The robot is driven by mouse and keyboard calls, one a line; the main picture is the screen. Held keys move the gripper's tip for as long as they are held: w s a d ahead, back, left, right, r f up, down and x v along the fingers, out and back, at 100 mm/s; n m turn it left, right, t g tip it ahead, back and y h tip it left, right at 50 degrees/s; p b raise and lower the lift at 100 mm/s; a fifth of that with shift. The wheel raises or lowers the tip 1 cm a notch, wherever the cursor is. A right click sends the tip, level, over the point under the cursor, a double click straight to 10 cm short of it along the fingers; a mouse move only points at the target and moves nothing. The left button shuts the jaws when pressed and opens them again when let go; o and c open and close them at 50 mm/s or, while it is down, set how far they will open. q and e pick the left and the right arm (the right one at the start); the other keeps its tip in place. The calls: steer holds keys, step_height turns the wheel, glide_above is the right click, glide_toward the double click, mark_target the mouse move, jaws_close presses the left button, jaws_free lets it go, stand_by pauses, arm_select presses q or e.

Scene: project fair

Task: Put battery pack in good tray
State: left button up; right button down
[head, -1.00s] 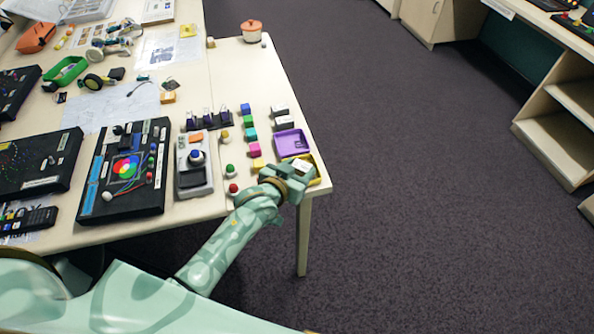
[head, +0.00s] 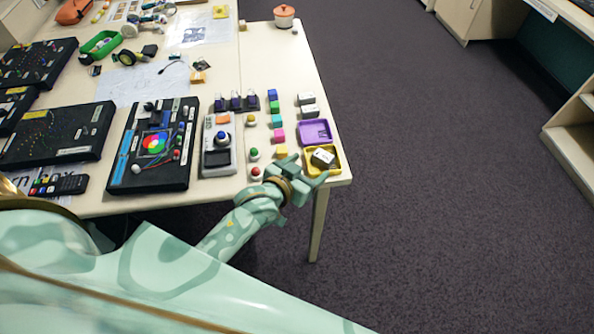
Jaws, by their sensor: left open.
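A white and dark battery pack (head: 323,158) lies in the yellow tray (head: 337,171) at the table's near right corner, slightly tilted against the tray's inside. Two similar white and dark packs (head: 306,98) stand further back, behind the purple tray (head: 327,136), which looks empty. No label telling which tray is the good one can be read. My left gripper (head: 307,171) is open and empty, its fingers spread at the near left edge of the yellow tray, apart from the pack. My right gripper is out of view.
A column of small coloured blocks (head: 278,135) and several round buttons (head: 255,172) stand left of the trays. A grey handheld device (head: 217,157) and a black board with a colour wheel (head: 153,146) lie further left. Floor is clear beyond the table's right edge.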

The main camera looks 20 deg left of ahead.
arm_select(q)
steer(key=v, duration=0.5)
steer(key=shift+s+r+p, duration=0.1)
steer(key=shift+p, duration=0.25)
steer(key=s+a+r+m+g+y, duration=0.3)
steer(key=s+a+y, duration=0.1)
steer(key=s+a, duration=0.25)
steer(key=s+a+r+m+g+y, duration=0.2)
steer(key=s+a+g+y, duration=0.1)
steer(key=s+a, duration=0.3)
steer(key=s+d+f+g+h+b, duration=0.1)
steer(key=s+d+f, duration=0.1)
steer(key=f, duration=0.8)
steer(key=s+d+f+g+h+b, duration=0.1)
steer(key=s+d+f, duration=0.1)
steer(key=f, duration=0.9)
steer(key=s+d+f+g+h+b, duration=0.1)
steer(key=s+d+f+g+b, duration=0.1)
steer(key=f, duration=0.8)
steer(key=s+f+n+g+h+b, duration=0.1)
steer(key=s+f+n+g+b, duration=0.1)
steer(key=s+f, duration=1.4)
steer(key=shift+s+a+f+n, duration=0.15)
steer(key=shift+s+f+n, duration=0.15)
steer(key=shift+s+n, duration=0.55)
